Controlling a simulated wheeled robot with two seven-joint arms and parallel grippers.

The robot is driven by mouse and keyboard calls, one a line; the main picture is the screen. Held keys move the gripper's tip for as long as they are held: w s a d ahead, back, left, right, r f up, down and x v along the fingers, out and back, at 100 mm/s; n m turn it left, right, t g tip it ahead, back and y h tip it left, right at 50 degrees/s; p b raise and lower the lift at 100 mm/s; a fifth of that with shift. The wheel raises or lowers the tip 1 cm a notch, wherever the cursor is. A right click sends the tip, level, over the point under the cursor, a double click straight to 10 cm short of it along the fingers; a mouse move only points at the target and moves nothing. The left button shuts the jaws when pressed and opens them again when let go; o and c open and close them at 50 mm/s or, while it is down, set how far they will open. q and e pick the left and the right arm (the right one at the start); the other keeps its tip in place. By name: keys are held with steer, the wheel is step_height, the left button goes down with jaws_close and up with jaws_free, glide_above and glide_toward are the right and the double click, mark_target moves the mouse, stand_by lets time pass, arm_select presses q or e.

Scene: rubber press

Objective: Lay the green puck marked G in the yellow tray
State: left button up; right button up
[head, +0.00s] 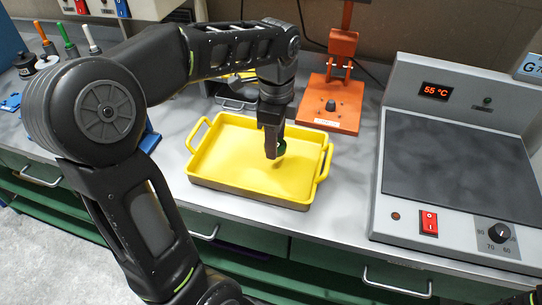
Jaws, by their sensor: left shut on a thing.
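The yellow tray (225,176) sits on the grey bench in the middle of the head view, with a handle at each end. My left gripper (273,151) points down over the right half of the tray, shut on the green puck (282,147). Only a sliver of the puck shows beside the fingers, and its mark is hidden. I cannot tell whether the puck touches the tray floor. My right gripper is not in view; only a bit of dark arm shows at the bottom right corner.
A hot plate (460,165) reading 55 °C stands to the right of the tray. An orange press stand (331,103) is behind it. Several coloured-handled tools (68,46) stand at the back left. Bare bench lies between tray and hot plate.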

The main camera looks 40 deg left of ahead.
mark_target(275, 165)
arm_select(q)
steer(key=shift+f, duration=1.05)
steer(key=shift+f, duration=1.9)
steer(key=shift+f, duration=0.2)
steer(key=o, duration=1.5)
steer(key=shift+r, duration=0.1)
steer(key=shift+r, duration=0.1)
